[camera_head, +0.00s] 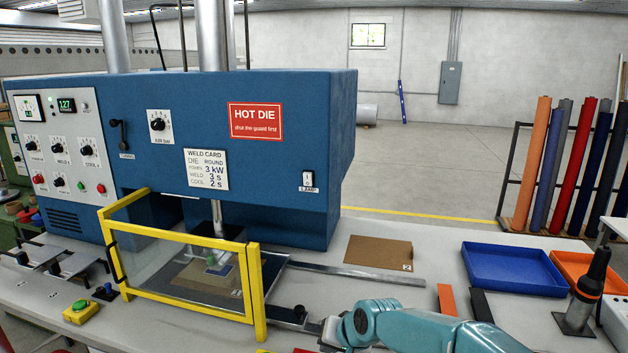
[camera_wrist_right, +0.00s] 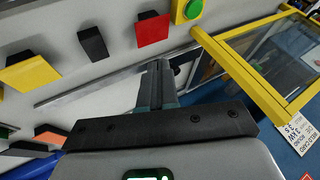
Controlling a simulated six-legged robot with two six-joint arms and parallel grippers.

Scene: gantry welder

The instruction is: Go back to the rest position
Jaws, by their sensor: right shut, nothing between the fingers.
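My right gripper (camera_head: 320,328) shows at the bottom of the head view, low over the front of the bench (camera_head: 395,300), just right of the yellow guard frame (camera_head: 185,240). Its teal arm comes in from the lower right. In the right wrist view the two fingers of the right gripper (camera_wrist_right: 158,72) are together with nothing between them. The guard frame (camera_wrist_right: 245,75) is to their right there. My left gripper is in neither view.
The blue welder (camera_head: 250,140) stands behind the guard. A blue tray (camera_head: 512,268), an orange tray (camera_head: 590,272) and a black-and-orange tool (camera_head: 590,285) are at right. Red (camera_wrist_right: 152,32), black (camera_wrist_right: 93,43) and yellow blocks (camera_wrist_right: 28,72) lie near the gripper.

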